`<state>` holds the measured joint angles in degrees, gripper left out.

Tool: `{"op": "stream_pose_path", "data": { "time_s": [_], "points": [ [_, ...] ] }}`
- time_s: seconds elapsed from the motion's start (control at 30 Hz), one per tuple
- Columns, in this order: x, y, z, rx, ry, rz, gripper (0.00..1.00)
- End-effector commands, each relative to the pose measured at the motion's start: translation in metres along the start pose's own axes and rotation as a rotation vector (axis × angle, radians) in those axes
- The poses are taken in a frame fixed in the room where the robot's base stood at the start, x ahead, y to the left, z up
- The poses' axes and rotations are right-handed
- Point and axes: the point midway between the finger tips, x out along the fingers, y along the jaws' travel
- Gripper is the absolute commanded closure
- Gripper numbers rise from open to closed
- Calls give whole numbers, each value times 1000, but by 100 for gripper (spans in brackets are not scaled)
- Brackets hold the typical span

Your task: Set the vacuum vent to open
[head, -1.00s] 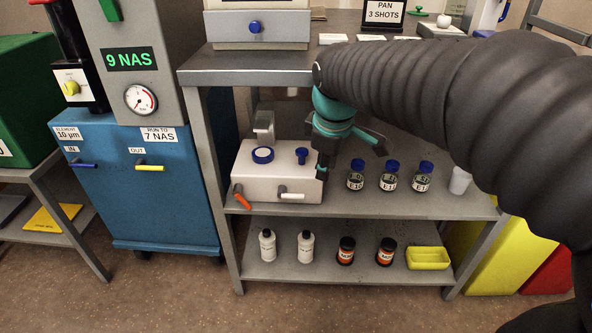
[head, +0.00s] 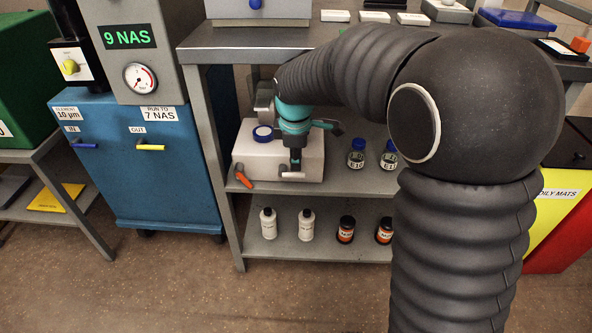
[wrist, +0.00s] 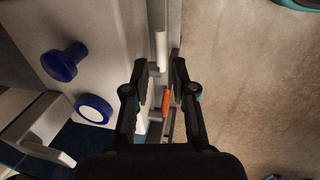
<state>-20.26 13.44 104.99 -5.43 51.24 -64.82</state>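A white box-shaped unit (head: 252,157) sits on the middle shelf. On its front are an orange-handled lever (head: 243,178) at the left and a white-handled lever (head: 292,175) further right. No label shows which is the vacuum vent. In the wrist view the white handle (wrist: 160,48) lies just beyond my fingertips, and the orange handle (wrist: 166,102) shows between the fingers, lower down. My gripper (wrist: 158,66) is open and empty, its fingers apart. In the head view my gripper (head: 296,165) points down at the box's front edge, above the white lever; contact cannot be told.
A blue-ringed cap (wrist: 94,109) and a blue knob (wrist: 65,62) top the box. Bottles with blue caps (head: 356,154) stand right of it. The tabletop (head: 245,40) lies above, and more bottles (head: 307,224) stand below. Floor in front is open.

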Motion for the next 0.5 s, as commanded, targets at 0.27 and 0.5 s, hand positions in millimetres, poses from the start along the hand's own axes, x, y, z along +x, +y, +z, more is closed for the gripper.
{"op": "stream_pose_path", "data": {
  "time_s": [0.27,0.5],
  "points": [
    [41,0,0,1,-1,-2,75],
    [52,0,0,2,0,0,75]
  ]
}}
